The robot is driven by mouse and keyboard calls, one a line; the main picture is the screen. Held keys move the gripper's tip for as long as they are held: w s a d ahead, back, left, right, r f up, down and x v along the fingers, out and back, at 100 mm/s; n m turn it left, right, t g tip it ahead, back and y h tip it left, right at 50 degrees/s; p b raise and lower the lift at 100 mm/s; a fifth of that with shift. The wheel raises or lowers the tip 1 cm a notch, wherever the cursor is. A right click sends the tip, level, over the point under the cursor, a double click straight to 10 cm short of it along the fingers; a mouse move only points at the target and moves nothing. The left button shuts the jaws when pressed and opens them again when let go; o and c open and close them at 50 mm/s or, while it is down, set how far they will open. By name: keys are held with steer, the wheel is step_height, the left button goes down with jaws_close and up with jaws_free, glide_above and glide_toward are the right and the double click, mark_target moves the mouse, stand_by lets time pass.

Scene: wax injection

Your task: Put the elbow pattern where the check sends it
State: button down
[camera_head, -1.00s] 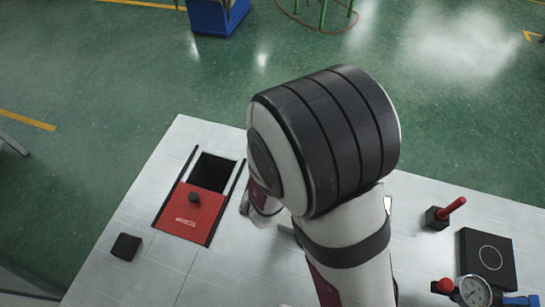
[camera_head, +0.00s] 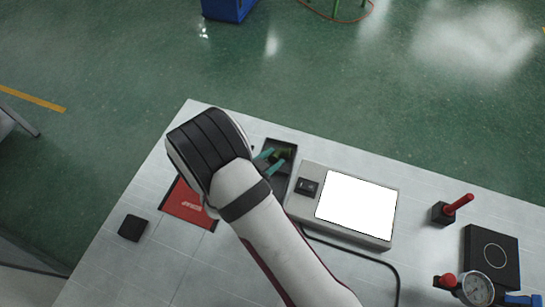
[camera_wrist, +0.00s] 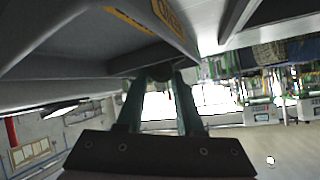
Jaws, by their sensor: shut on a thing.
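My gripper (camera_head: 275,162) has teal fingers that show past my wrist in the camera_head view. It is shut on a dark olive-green piece, apparently the elbow pattern (camera_head: 285,152), at or just over a dark open tray (camera_head: 277,187). I cannot tell whether the piece touches the tray. In the camera_wrist view the gripper (camera_wrist: 162,85) points away, with a dark rounded end of the elbow pattern (camera_wrist: 160,73) between the fingertips. A red sliding panel (camera_head: 186,207) lies left, partly under my arm; its dark opening is hidden.
A light box (camera_head: 355,205) with a bright white top stands right of the tray, its black cable running forward. A red-handled tool (camera_head: 455,207), a black plate (camera_head: 490,252) and a dial gauge (camera_head: 478,288) are at the right. A black square block (camera_head: 133,228) is at the left.

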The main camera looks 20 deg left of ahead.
steer(key=c, duration=0.5)
jaws_free()
steer(key=shift+f, duration=0.1)
